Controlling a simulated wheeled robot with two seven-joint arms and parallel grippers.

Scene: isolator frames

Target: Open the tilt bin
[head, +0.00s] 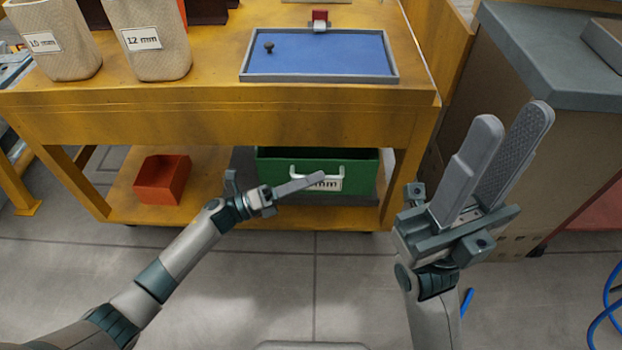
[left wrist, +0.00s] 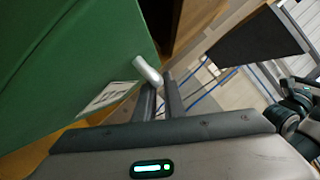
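The green tilt bin (head: 275,160) sits on the lower shelf of the yellow bench, with a white bar handle (head: 293,171) and a label on its front. It looks shut, but its top is hidden under the bench. My left gripper (head: 318,178) is in front of the bin with its fingertips overlapping the handle. In the left wrist view, the green bin (left wrist: 75,55) fills the left side. The handle end (left wrist: 147,70) is at the fingertips; the narrow gap between the fingers is empty. My right gripper (head: 515,115) is open and empty, raised at the right.
A red box (head: 162,179) stands on the lower shelf to the left. On the benchtop are a blue tray (head: 320,75) and two beige bins (head: 155,50). A grey-topped cabinet (head: 555,60) stands at the right.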

